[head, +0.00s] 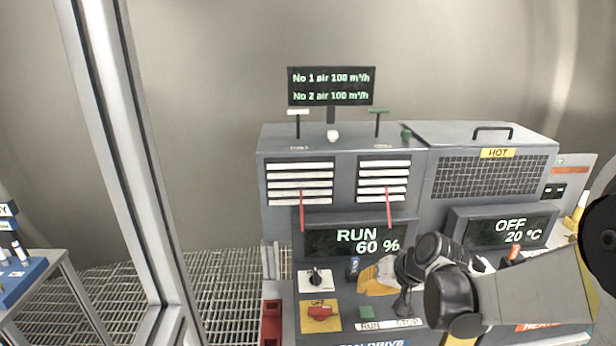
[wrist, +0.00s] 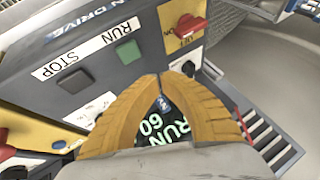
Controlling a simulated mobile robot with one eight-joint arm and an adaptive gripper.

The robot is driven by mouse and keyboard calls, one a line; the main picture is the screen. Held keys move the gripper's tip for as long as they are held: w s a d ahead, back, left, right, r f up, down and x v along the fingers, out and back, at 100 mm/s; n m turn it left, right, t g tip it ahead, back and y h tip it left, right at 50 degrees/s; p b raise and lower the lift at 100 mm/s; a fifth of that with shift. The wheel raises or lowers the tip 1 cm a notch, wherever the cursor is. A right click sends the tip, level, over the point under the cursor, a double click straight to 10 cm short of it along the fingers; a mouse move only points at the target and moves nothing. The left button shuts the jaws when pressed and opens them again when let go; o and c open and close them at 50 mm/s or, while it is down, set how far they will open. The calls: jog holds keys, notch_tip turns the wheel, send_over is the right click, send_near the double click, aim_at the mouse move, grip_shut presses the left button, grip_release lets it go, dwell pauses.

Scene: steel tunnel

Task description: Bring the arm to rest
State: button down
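My gripper (head: 364,284) is in front of the fan drive panel (head: 335,262), to the right of a black rotary knob. In the wrist view its two yellow fingers (wrist: 158,76) come together at the tips with nothing between them. The panel's display (head: 360,240) reads RUN 60 %; part of it shows between the fingers in the wrist view (wrist: 165,128). My arm crosses the lower right of the head view and hides part of the panel there. I cannot tell whether the fingertips touch the panel.
A red switch (head: 320,312) on a yellow plate and a green button (head: 366,313) sit low on the panel. The heater display (head: 510,231) reads OFF 20 °C, below a mesh marked HOT. A metal post (head: 125,150) and a side table (head: 48,285) stand left.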

jog(key=s+f+h+b, duration=0.2)
jog(key=s+f+b, duration=0.1)
jog(key=s+b, duration=0.4)
jog(key=s+f+n+t+h+b, duration=0.1)
jog(key=s+f+h+b, duration=0.1)
jog(key=s+b, duration=0.6)
jog(key=s+d+f, duration=0.1)
jog(key=s, duration=0.4)
jog(key=shift+n, duration=0.3)
